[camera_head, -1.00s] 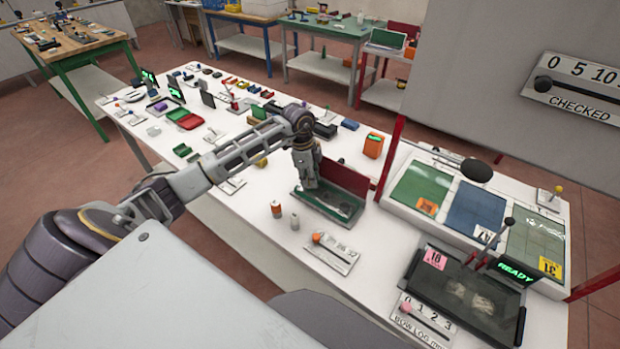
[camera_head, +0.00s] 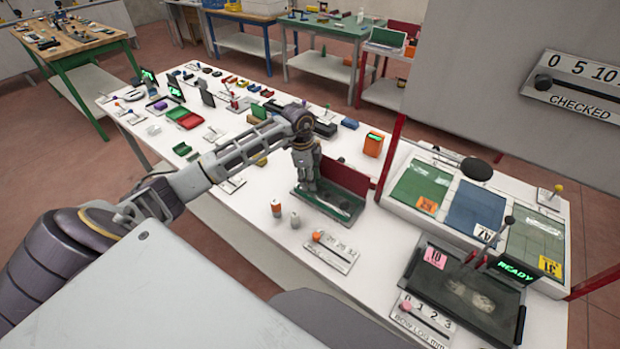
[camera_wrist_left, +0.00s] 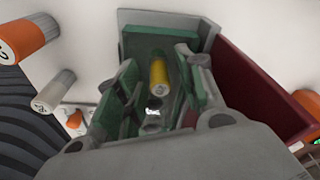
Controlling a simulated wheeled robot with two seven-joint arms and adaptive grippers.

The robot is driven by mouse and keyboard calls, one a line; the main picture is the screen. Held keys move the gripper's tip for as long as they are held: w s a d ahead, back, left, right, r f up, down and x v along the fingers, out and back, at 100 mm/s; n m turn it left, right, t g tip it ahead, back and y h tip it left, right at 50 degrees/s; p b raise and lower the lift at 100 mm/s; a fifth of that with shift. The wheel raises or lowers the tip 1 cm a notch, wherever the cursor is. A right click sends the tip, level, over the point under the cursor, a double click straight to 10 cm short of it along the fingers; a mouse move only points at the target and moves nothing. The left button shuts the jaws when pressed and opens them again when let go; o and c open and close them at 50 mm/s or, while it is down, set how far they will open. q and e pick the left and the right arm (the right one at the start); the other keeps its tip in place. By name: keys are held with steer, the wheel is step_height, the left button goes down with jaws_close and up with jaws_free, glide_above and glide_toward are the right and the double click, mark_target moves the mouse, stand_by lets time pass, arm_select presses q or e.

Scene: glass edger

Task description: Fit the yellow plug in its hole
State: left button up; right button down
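The yellow plug (camera_wrist_left: 158,76) shows in the left wrist view, between the two fingers of my left gripper (camera_wrist_left: 157,90). Gaps show between the plug and both fingers, so the gripper is open around it. The plug is in or over a green-lined, grey-walled case with a dark red lid (camera_wrist_left: 255,85). In the head view my left gripper (camera_head: 307,188) points down into this case (camera_head: 335,212), its red lid standing up behind. The plug is hidden in the head view. I cannot make out its hole. My right gripper is not in view.
An orange-topped cylinder (camera_head: 276,208) and a pale cylinder (camera_head: 295,220) stand left of the case. A slider scale (camera_head: 335,250) lies in front. A black tray with a READY display (camera_head: 465,295) and a panel with coloured screens (camera_head: 425,190) stand to the right.

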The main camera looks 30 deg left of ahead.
arm_select(q)
step_height(320, 180, up, 12)
steer(key=a+b, duration=0.1)
steer(key=shift+s+a, duration=0.25)
steer(key=shift+a, duration=0.1)
stand_by(0.4)
stand_by(0.7)
